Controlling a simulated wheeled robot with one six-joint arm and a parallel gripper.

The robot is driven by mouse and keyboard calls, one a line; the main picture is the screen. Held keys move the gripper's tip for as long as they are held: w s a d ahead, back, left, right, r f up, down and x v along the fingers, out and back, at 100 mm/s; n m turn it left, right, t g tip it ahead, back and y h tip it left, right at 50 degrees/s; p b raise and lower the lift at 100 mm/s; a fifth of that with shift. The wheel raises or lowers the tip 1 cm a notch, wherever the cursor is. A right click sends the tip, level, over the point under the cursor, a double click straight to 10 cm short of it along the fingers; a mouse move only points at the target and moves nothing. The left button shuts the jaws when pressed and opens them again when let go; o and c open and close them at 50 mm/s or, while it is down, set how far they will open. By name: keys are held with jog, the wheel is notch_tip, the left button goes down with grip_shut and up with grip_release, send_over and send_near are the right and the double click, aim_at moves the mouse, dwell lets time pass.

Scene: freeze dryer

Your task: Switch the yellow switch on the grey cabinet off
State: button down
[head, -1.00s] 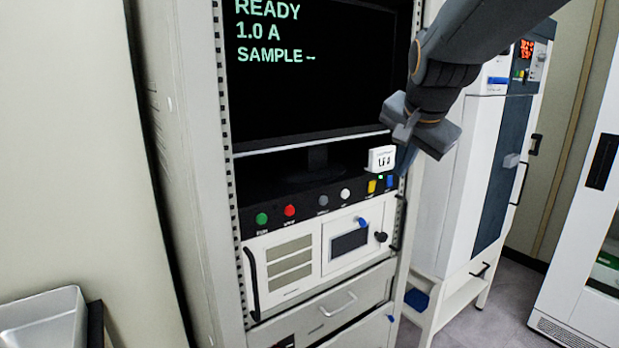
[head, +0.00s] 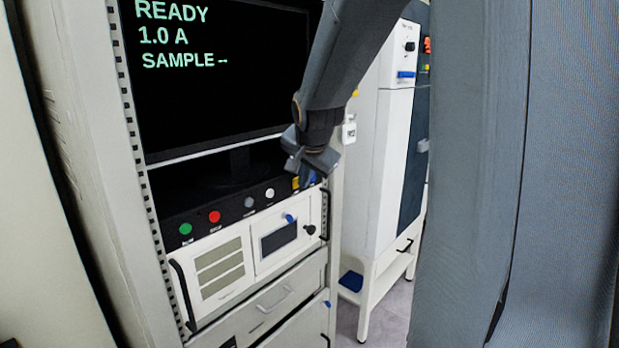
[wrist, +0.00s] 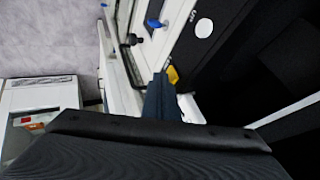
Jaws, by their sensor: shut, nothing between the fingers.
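The grey cabinet (head: 131,150) is a tall rack with a screen and a black control strip. The yellow switch (head: 296,183) is at the right end of that strip, partly covered by my gripper (head: 308,176). It also shows in the wrist view (wrist: 172,74), close to the tip of my shut, dark gripper fingers (wrist: 160,97). My gripper is empty and in front of the strip. I cannot tell whether it touches the switch, or which way the switch is set.
The strip also has a green button (head: 185,229), a red button (head: 214,216) and a white button (head: 270,193). A black knob (head: 310,229) and handles stick out below. A white cabinet (head: 370,165) stands to the right.

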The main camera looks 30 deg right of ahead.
jog(key=shift+w+a, duration=0.1)
jog(key=shift+w, duration=0.2)
jog(key=shift+w, duration=0.15)
jog(key=shift+a+r+b, duration=0.1)
jog(key=shift+b, duration=0.2)
jog(key=shift+r, duration=0.15)
jog(key=shift+r+p, duration=0.45)
jog(key=shift+r, duration=0.25)
